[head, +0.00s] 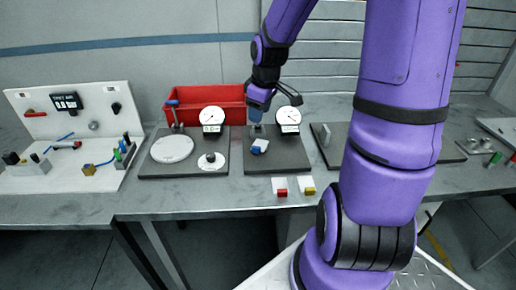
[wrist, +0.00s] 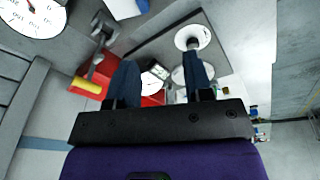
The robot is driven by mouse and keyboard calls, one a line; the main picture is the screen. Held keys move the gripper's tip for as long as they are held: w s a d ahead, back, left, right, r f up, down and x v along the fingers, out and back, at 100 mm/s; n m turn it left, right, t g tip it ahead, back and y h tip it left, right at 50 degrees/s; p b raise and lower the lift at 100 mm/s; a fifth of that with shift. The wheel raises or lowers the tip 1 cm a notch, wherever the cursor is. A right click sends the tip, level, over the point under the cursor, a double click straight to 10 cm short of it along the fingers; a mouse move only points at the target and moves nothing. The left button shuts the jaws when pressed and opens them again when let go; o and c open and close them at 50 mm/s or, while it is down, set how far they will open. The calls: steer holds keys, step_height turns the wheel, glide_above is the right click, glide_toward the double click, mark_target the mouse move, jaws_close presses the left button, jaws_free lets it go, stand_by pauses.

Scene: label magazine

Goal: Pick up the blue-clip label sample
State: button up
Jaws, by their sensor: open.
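The blue-clip label sample (head: 260,146), white with a blue clip, lies on a dark grey plate (head: 290,163) on the bench in the head view. In the wrist view a white piece with a blue end, probably this sample (wrist: 121,8), is cut off by the top edge. My gripper (head: 257,110) hangs above the plate, just behind and above the sample, and does not appear to touch it. In the wrist view my gripper (wrist: 161,62) has its two dark blue fingers well apart, with nothing held between them.
Two label samples, one red (head: 281,187) and one yellow (head: 308,187), lie at the bench's front edge. A dial gauge (head: 289,117) stands close right of my gripper. A red bin (head: 190,100) stands behind. A second plate (head: 150,170) with white discs lies left.

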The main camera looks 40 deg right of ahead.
steer(key=n+y, duration=0.1)
glide_toward(256, 147)
steer(key=shift+x, duration=4.6)
steer(key=shift+c, duration=0.5)
jaws_close()
